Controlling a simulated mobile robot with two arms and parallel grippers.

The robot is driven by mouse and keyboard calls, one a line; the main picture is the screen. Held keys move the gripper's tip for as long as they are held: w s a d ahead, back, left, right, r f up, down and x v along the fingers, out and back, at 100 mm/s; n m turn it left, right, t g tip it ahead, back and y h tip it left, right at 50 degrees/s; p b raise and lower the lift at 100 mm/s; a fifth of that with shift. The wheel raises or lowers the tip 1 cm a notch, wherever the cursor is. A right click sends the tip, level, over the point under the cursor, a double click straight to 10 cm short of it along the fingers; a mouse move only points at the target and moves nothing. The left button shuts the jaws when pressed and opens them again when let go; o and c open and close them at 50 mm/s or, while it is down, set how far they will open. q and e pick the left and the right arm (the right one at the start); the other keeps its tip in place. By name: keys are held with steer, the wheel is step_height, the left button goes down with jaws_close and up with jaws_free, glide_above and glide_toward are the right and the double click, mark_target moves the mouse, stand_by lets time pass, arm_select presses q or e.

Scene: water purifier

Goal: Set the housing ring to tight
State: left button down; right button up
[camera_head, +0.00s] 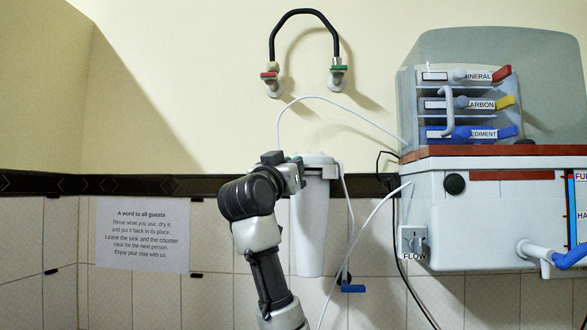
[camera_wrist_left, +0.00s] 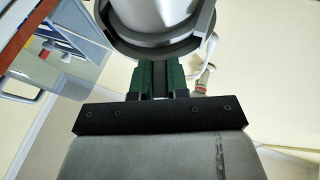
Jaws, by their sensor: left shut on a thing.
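The white filter housing (camera_head: 312,235) hangs upright on the tiled wall in the head view. My left gripper (camera_head: 299,170) reaches up to its top from the left and hides part of it. In the left wrist view, the grey housing ring (camera_wrist_left: 118,42) curves around the pale housing (camera_wrist_left: 155,15). The green fingers of my left gripper (camera_wrist_left: 160,70) are close together and shut at the ring's near edge. The exact part of the ring between them is hidden. No mark for tight or loose can be read. My right gripper is not in view.
A black pipe (camera_head: 304,13) with red and green valves is above the housing. The purifier cabinet (camera_head: 470,225) with its filter drawers is at the right. White tubes and a black cable hang between. A paper notice (camera_head: 142,235) is on the left wall.

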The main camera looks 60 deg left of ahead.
arm_select(q)
steer(key=shift+r, duration=0.1)
steer(key=c, duration=1.1)
jaws_free()
steer(key=shift+s, duration=0.15)
steer(key=shift+s+d+f, duration=0.1)
steer(key=shift+s+f, duration=0.05)
steer(key=shift+f, duration=0.05)
steer(key=b+v, duration=0.5)
steer(key=v, duration=0.5)
steer(key=shift+s, duration=0.15)
steer(key=shift+f, duration=0.1)
